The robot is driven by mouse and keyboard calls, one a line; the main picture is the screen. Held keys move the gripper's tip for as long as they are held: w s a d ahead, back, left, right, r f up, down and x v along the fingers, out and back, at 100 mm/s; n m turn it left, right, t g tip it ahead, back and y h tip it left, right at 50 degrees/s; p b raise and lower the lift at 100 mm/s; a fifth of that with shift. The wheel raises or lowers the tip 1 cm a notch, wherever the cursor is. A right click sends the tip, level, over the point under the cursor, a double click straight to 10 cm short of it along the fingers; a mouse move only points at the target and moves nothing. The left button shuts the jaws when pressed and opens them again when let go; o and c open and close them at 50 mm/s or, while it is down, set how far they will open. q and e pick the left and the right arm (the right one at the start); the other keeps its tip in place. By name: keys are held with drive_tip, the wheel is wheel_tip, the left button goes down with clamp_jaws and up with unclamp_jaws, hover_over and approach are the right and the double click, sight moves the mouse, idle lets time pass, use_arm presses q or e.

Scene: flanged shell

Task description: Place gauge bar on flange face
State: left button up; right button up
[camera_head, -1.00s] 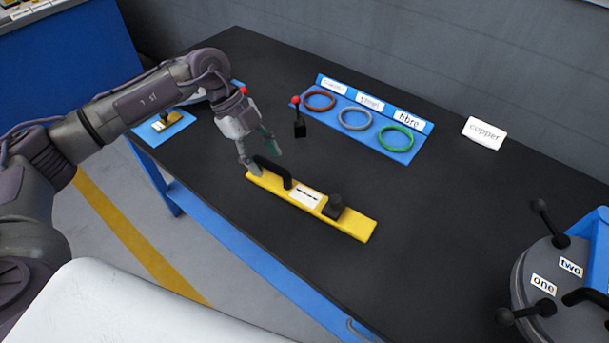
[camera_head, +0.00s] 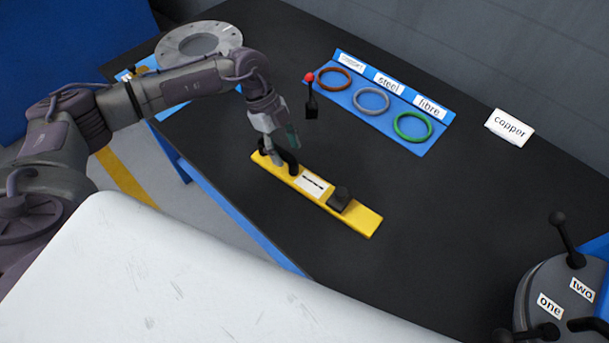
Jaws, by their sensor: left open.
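The yellow gauge bar (camera_head: 362,220) lies flat on the dark bench top, with a black handle, a white label and a black block on it. My left gripper (camera_head: 283,158) is open at the bar's far left end, with its fingers around or beside the black handle; I cannot tell whether they touch it. A grey flanged ring (camera_head: 229,40) with bolt holes shows at the upper left, behind my left arm. A dark round cover (camera_head: 535,290) with labels "one" and "two" and black knobbed levers is at the right edge. My right gripper is not in view.
A blue tray (camera_head: 433,144) holds a brown, a grey and a green ring with labels. A small red-topped black lever (camera_head: 311,103) stands left of it. A white "copper" card (camera_head: 509,127) lies to the right. The bench middle (camera_head: 430,240) is clear.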

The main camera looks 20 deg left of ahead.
sight(291, 163)
use_arm(q)
drive_tip(key=x, duration=0.2)
drive_tip(key=p+x, duration=0.1)
drive_tip(key=shift+s+d+f, duration=0.2)
drive_tip(key=shift+s+f, duration=0.1)
drive_tip(key=shift+d+f, duration=0.2)
drive_tip(key=shift+f, duration=0.35)
clamp_jaws()
drive_tip(key=shift+r, duration=0.1)
